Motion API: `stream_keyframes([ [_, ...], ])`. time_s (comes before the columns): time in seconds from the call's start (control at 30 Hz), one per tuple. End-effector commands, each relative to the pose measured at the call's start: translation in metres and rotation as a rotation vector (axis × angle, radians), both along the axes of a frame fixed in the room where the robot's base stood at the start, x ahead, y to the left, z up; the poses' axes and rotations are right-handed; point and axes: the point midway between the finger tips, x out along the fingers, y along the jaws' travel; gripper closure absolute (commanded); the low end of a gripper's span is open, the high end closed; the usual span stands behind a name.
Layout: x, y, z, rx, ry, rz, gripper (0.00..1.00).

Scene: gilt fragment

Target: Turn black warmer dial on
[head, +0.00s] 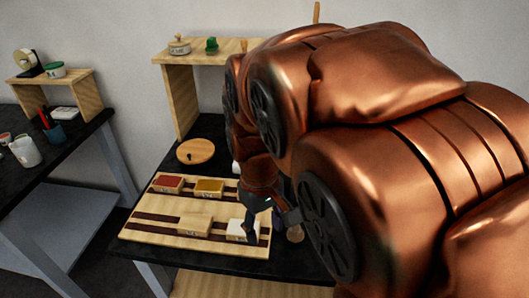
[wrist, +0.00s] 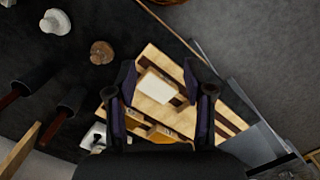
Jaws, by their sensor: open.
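I cannot make out a black warmer or its dial in either view; my arm hides much of the right side of the table in the head view. My gripper (head: 270,222) is over the right end of a wooden board (head: 150,232). In the wrist view the two fingers of my gripper (wrist: 160,78) are spread apart with nothing held between them. A pale block (wrist: 157,86) on the board shows beyond the gap, below the fingers.
The board carries red (head: 169,182), yellow (head: 209,187), tan (head: 195,223) and white (head: 240,230) blocks. A round wooden lid (head: 195,151) lies behind it. A brown knob-like piece (wrist: 102,52), a white piece (wrist: 55,22) and dark-ended handles (wrist: 36,78) lie on the black tabletop.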

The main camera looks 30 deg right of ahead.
Motion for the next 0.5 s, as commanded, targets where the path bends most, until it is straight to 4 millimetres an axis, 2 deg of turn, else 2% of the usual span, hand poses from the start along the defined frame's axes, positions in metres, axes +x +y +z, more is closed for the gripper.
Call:
stream_keyframes([
  [0.03, 0.018, -0.013, 0.010, -0.009, -0.009, 0.002, 0.48],
  [0.27, 0.090, -0.062, 0.029, -0.033, -0.039, 0.097, 0.48],
  [0.5, 0.160, -0.113, 0.034, -0.051, -0.051, 0.259, 0.48],
])
